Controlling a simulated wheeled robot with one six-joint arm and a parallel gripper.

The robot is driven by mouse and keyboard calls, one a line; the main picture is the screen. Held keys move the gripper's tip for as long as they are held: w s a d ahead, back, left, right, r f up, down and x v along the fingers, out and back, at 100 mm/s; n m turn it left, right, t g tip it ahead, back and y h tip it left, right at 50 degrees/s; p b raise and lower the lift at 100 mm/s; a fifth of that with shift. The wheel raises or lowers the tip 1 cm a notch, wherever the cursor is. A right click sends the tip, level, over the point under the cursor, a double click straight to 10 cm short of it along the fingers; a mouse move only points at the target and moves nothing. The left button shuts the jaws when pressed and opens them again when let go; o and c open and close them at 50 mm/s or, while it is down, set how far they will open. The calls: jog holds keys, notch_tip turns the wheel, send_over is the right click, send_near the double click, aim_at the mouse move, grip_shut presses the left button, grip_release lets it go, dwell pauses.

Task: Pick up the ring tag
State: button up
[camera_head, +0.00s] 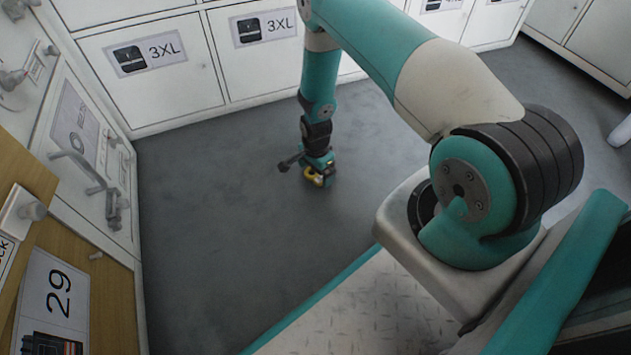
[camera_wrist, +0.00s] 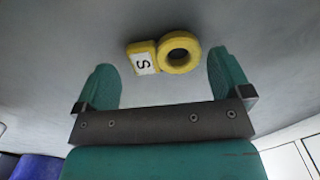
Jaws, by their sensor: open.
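The ring tag (camera_wrist: 180,52) is yellow, with a round ring and a small block that carries a white label marked "S". In the wrist view it lies on the grey floor at the top middle, ahead of and between my fingertips. My gripper (camera_wrist: 164,85) is open, one teal finger on each side, with nothing between them. In the head view my gripper (camera_head: 318,178) points down close to the floor, and a small yellow part of the ring tag (camera_head: 313,176) shows beside it. The rest of the tag is hidden there by my gripper. I cannot tell whether the fingers touch it.
White cabinets labelled 3XL (camera_head: 150,57) stand along the back. A white panel with handles (camera_head: 95,185) and a wooden front with a "29" label (camera_head: 55,300) are on the left. The grey floor (camera_head: 220,230) around my gripper is clear.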

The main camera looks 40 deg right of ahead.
aim_at(316, 175)
jog(key=shift+f, duration=0.85)
jog(key=shift+r, duration=0.1)
jog(key=c, duration=0.8)
jog(key=shift+r, duration=0.1)
jog(key=shift+c, duration=0.2)
notch_tip(316, 175, up, 20)
jog(key=p, duration=1.1)
jog(key=shift+p, duration=0.35)
